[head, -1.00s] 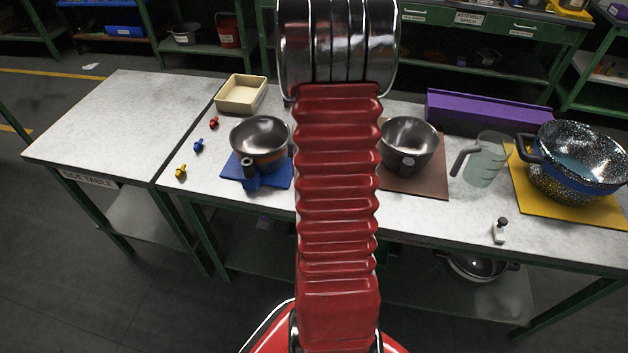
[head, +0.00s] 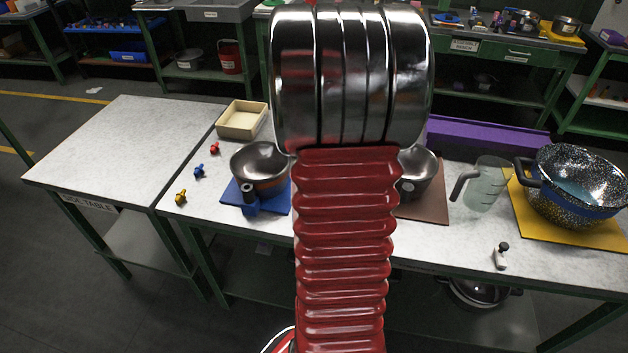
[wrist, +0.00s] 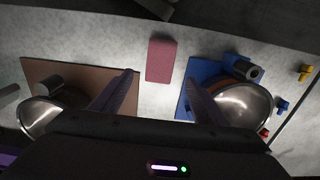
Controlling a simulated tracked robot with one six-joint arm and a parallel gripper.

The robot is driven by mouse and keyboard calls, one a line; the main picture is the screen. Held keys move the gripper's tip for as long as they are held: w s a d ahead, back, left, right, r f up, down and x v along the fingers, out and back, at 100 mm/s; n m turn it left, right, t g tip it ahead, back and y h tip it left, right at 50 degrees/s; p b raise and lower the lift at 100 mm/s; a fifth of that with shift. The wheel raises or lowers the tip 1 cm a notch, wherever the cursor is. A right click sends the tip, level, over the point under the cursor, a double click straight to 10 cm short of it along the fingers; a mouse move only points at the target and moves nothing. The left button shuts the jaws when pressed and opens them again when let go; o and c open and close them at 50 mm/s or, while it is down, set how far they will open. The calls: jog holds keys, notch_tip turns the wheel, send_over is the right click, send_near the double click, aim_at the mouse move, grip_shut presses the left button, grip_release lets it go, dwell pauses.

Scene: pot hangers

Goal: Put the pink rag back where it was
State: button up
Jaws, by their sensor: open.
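The pink rag (wrist: 161,60) is a small flat rectangle in the wrist view, lying on the pale tabletop (wrist: 130,35) between the brown mat and the blue mat. My gripper (wrist: 160,80) is open, its two dark fingers spread wide. The rag shows between and just beyond the fingertips; nothing is held. I cannot tell how high the fingers are above the table. In the head view my own arm hides the gripper and the rag.
The side table (head: 115,150) is bare.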

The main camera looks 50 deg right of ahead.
dwell(0.7)
jog(key=w+a+r+n+t+h, duration=0.1)
jog(key=w+a+r+n, duration=0.2)
jog(key=a, duration=0.6)
jog(key=w+a+r+n+t, duration=0.1)
jog(key=a+r+n, duration=0.2)
jog(key=a+r, duration=0.45)
jog(key=s+a+n+t, duration=0.1)
jog(key=s+a+n, duration=0.2)
jog(key=a, duration=0.7)
jog(key=s+a+r+n+t+y, duration=0.1)
jog(key=s+a+n+t, duration=0.1)
jog(key=a, duration=0.8)
jog(key=shift+s+r+n+t, duration=0.3)
jog(key=shift+s+n, duration=0.35)
jog(key=shift+n, duration=0.55)
jog(key=shift+a, duration=0.1)
